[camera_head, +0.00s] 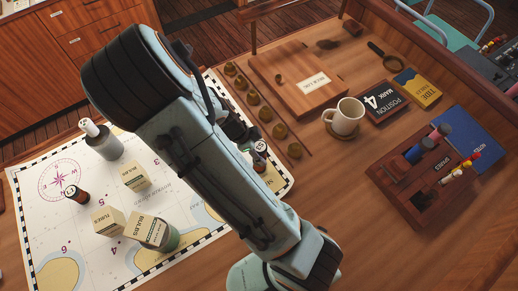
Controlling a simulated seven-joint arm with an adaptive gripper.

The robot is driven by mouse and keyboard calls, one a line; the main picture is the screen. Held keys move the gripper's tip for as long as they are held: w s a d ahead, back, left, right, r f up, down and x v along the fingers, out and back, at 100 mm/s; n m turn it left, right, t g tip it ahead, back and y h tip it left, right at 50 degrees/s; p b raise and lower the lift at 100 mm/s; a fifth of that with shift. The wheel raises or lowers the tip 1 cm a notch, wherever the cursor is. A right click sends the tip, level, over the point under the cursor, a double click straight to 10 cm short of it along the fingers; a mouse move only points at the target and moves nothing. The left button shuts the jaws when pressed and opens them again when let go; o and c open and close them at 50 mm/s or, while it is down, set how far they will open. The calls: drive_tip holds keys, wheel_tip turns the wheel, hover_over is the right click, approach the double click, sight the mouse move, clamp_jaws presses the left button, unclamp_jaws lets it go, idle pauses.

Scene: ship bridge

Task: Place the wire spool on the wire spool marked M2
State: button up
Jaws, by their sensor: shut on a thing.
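My gripper (240,132) is at the right side of the sea chart, mostly hidden behind my arm. It is shut on a small wire spool with a pale labelled end (260,147); little of this spool shows. Just below it in the picture is a dark, reddish spool-like thing (259,164), also partly hidden. I cannot tell whether the two touch. Another small dark red-brown spool (77,194) with a pale marked end lies or stands on the chart at the left. The marks are too small to read, so I cannot tell which one is M2.
A mug (345,117), wooden board (290,75) and pen rack (425,185) stand farther right.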

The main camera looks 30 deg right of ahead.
drive_tip(key=o, duration=1.2)
drive_tip(key=shift+f, duration=0.1)
drive_tip(key=shift+c, duration=0.2)
drive_tip(key=v, duration=1.2)
drive_tip(key=s+a+r+n+y, duration=0.2)
drive_tip(key=s+n, duration=0.5)
drive_tip(key=n, duration=0.5)
drive_tip(key=s+a+r+n+t+y, duration=0.1)
drive_tip(key=s+a+r+n+y, duration=0.2)
drive_tip(key=s+n, duration=0.4)
drive_tip(key=a+r+n, duration=0.1)
drive_tip(key=n, duration=0.3)
drive_tip(key=shift+s+a+r+n+t, duration=0.15)
drive_tip(key=shift+s+r+n+t, duration=0.15)
drive_tip(key=shift+s+r+n, duration=0.1)
drive_tip(key=shift+w, duration=0.1)
